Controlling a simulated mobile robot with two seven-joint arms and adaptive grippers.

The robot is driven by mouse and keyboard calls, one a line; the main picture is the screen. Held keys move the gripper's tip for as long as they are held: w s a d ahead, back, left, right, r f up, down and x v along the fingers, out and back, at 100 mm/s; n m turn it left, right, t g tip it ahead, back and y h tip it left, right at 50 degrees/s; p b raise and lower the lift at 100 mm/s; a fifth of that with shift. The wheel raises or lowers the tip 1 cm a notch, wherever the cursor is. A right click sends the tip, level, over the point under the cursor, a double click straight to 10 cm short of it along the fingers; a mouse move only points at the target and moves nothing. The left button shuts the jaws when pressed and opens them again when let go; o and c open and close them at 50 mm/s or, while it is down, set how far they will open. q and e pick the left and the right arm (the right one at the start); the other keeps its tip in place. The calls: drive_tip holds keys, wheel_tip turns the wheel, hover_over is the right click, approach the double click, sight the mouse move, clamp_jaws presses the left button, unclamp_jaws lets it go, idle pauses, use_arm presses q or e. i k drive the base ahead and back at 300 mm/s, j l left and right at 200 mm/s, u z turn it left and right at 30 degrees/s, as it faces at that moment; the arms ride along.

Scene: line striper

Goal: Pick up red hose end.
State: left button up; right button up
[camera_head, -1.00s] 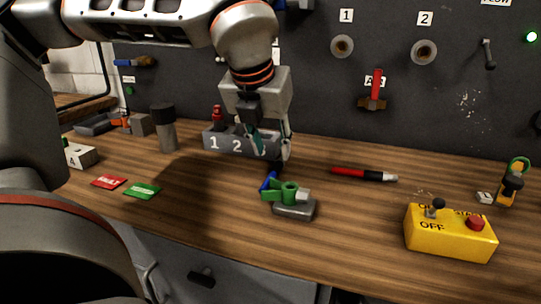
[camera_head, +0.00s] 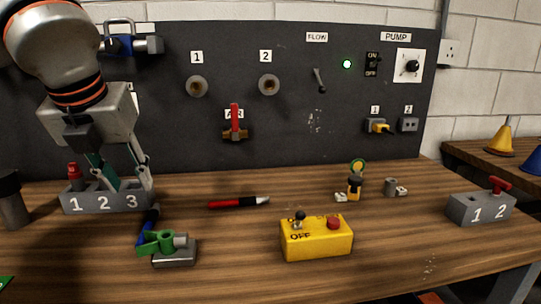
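The red hose end (camera_head: 238,202) lies on the wooden bench right of centre-left. It is a thin red rod with a black section and a silver tip pointing right. Nothing touches it. My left gripper (camera_head: 131,187) is well to its left, pointing down at the grey block marked 1 2 3 (camera_head: 105,204). Its fingers are apart, with nothing visible between them. I cannot tell whether the fingertips touch the block. My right gripper is not in view.
A green-handled valve (camera_head: 160,243) and a blue-and-black piece (camera_head: 147,228) lie in front of the block. A yellow control box (camera_head: 317,242) stands right of them. A grey block marked 1 2 (camera_head: 482,209) is far right. A dark panel (camera_head: 300,100) rises behind; bench around the hose end is clear.

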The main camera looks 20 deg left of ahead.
sight(257, 201)
drive_tip(key=k+l, duration=0.75)
drive_tip(key=k, duration=0.1)
